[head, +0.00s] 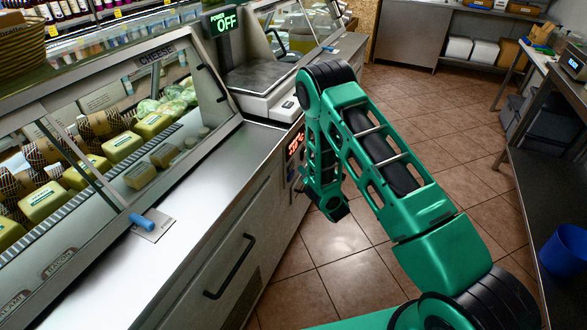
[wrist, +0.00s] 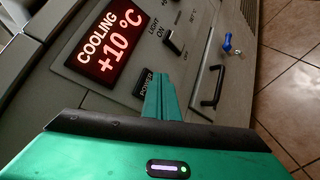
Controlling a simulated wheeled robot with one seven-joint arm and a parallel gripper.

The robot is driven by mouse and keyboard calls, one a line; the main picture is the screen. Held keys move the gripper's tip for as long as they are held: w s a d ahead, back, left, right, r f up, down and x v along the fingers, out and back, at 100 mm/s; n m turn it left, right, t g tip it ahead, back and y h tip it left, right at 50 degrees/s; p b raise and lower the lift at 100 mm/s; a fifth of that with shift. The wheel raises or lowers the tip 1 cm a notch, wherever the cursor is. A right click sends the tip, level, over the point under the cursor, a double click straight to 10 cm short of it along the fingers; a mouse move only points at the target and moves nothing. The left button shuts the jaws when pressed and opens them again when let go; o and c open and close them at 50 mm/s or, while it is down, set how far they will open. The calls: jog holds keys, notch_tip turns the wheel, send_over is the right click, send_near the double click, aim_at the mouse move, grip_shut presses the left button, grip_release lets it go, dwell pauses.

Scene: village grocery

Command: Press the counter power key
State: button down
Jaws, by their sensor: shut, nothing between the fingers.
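The counter front panel shows in the wrist view with a POWER label (wrist: 146,84) on a dark plate. My gripper (wrist: 158,80) is shut and empty, its green fingers pointing at the panel just right of that label. A red display (wrist: 104,42) reads COOLING +10 °C. My arm hides part of the panel there.
A LIGHT switch (wrist: 172,42) marked ON sits above the POWER label. A black handle (wrist: 213,88) and a blue-knobbed part (wrist: 228,42) lie to the right. The cheese case (head: 130,140) and scale (head: 262,80) are on the counter. Tiled floor (head: 400,100) is open behind my arm.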

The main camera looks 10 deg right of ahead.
jog(key=shift+s+d, duration=0.75)
jog(key=shift+d, duration=0.25)
jog(key=shift+s+d, duration=0.7)
jog(key=shift+d, duration=0.25)
jog(key=shift+r, duration=0.1)
jog(key=w+d+r+m+g+h, duration=0.1)
jog(key=w+d+r+m+h, duration=0.15)
jog(key=d+r+m, duration=0.35)
jog(key=s+d+r+m+g+h, duration=0.3)
jog(key=s+d+r+m, duration=0.3)
jog(key=d, duration=0.2)
jog(key=s+d+r+m+g+h, duration=0.2)
jog(key=s+d+r+m+g, duration=0.1)
jog(key=s+d+r+m, duration=0.4)
jog(key=s+d+r+m+g+y, duration=0.1)
jog(key=s+r+m+g, duration=0.25)
jog(key=s, duration=0.45)
jog(key=s+d+r+m+g, duration=0.1)
jog(key=s+r+m+g, duration=0.2)
jog(key=s, duration=0.5)
jog(key=s+a+r+m+g+y, duration=0.1)
jog(key=s+a+r+m+y, duration=0.1)
jog(key=s, duration=0.8)
jog(key=s+a+r+m+y, duration=0.2)
jog(key=s+a+m, duration=0.3)
jog(key=s, duration=0.5)
jog(key=shift+s+r+g, duration=0.35)
jog(key=shift+r, duration=0.35)
